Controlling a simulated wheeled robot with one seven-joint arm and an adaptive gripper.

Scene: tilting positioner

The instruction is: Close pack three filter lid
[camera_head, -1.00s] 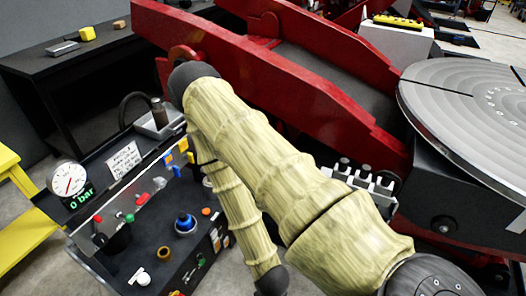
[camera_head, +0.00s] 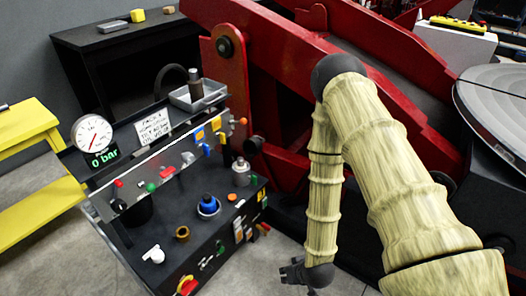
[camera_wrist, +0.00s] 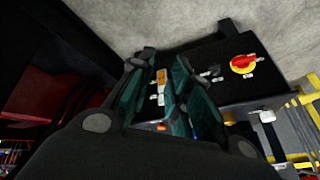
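The bench-like hydraulic panel (camera_head: 150,215) stands left of my arm in the head view. Its top carries a blue-capped fitting (camera_head: 208,205), a brown ring-shaped fitting (camera_head: 182,233), a silver cylinder (camera_head: 240,170) and a white fitting (camera_head: 154,254). I cannot tell which part is the pack three filter lid. My gripper (camera_head: 305,275) hangs low, right of the panel and apart from it. In the wrist view my gripper (camera_wrist: 165,65) has its dark green-padded fingers spread, with nothing seen held between them; panel parts show through the gap.
A gauge (camera_head: 92,134) above a "0 bar" display and a printed card (camera_head: 153,126) stand at the panel's back. A grey tray (camera_head: 213,98) sits behind. Red positioner arms (camera_head: 275,50) rise behind my arm. A red-yellow switch (camera_wrist: 243,63) shows in the wrist view.

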